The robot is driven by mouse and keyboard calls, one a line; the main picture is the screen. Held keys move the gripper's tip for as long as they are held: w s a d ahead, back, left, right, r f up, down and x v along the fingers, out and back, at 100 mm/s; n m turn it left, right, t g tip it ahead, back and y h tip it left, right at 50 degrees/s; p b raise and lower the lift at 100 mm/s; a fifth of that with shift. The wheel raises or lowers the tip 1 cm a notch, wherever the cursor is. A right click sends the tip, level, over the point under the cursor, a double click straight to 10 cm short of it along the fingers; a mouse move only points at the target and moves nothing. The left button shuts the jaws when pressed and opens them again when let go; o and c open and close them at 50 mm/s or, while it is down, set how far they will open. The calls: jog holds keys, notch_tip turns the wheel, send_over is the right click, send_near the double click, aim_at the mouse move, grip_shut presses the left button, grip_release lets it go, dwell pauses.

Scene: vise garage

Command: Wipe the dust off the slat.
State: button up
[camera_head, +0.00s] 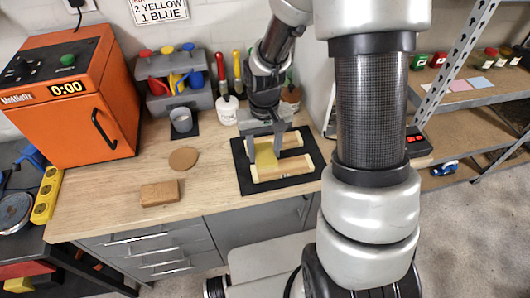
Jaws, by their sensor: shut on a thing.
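My gripper (265,139) points down over the black mat (247,187) on the wooden workbench. It is shut on a yellow pad (265,156), which looks like a sponge or cloth. A pale wooden slat (290,168) lies along the front of the mat, and a second wooden strip (291,140) shows behind it. The pad is just behind or over the left part of the front slat; I cannot tell whether it touches it. Dust is too small to make out. My gripper hides part of the rear strip.
A wooden block (160,193) and a round brown coaster (184,158) lie left of the mat.

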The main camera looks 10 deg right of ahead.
jog(key=shift+r+p, duration=0.75)
jog(key=shift+r, duration=0.65)
jog(key=shift+f, duration=0.15)
